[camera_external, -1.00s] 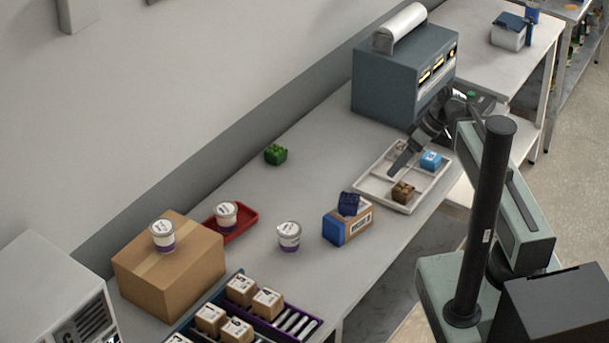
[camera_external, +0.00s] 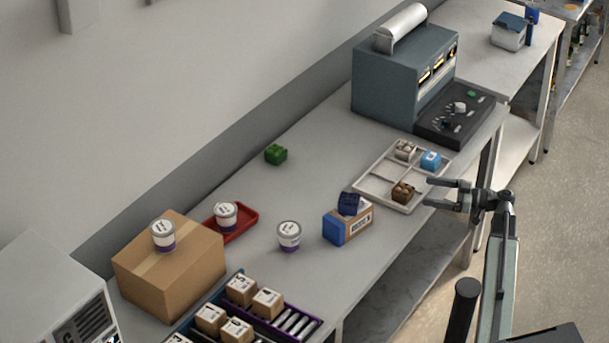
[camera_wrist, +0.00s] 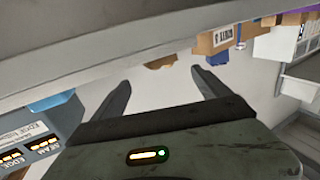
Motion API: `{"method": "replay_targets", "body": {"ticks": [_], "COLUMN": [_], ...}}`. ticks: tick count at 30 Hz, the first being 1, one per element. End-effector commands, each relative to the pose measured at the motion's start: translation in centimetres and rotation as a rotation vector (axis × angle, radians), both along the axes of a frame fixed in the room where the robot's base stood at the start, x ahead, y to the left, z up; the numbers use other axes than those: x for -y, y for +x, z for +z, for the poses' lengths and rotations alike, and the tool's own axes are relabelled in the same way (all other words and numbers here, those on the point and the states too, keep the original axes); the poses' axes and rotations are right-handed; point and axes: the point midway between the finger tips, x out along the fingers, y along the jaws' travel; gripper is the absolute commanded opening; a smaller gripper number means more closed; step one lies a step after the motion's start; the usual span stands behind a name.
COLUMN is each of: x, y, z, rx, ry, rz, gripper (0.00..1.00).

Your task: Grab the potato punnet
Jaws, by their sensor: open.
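A small punnet with brown contents (camera_external: 403,192), which looks like the potato punnet, sits in the front compartment of the white divided tray (camera_external: 371,186). A pale-topped punnet (camera_external: 404,150) and a blue punnet (camera_external: 431,160) sit in the tray's back compartments. My gripper (camera_external: 430,193) is open and empty just right of the tray, near the table's front edge, its fingers pointing left towards the brown punnet. Its height above the table is hard to tell. The wrist view shows both fingers apart (camera_wrist: 162,88) with nothing between them; a brown shape (camera_wrist: 160,62) shows beyond, unclear which.
A cardboard box with a dark blue punnet on it (camera_external: 349,204) stands left of the tray. A grey machine (camera_external: 400,75) stands behind. The floor right of the table is open.

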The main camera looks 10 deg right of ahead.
Motion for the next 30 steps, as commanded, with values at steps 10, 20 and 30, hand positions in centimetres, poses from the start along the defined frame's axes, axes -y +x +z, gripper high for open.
{"method": "replay_targets", "body": {"ticks": [10,20,30], "x": [-0.6,-3.0,-6.7], "y": [0.4,1.4,2.9], "z": [-0.6,-0.5,-0.5], "rx": [-0.001,-0.002,-0.004], "ry": [0.000,-0.001,-0.001], "rz": [-0.007,-0.007,-0.008], "gripper": [0.87,0.87,0.87]}}
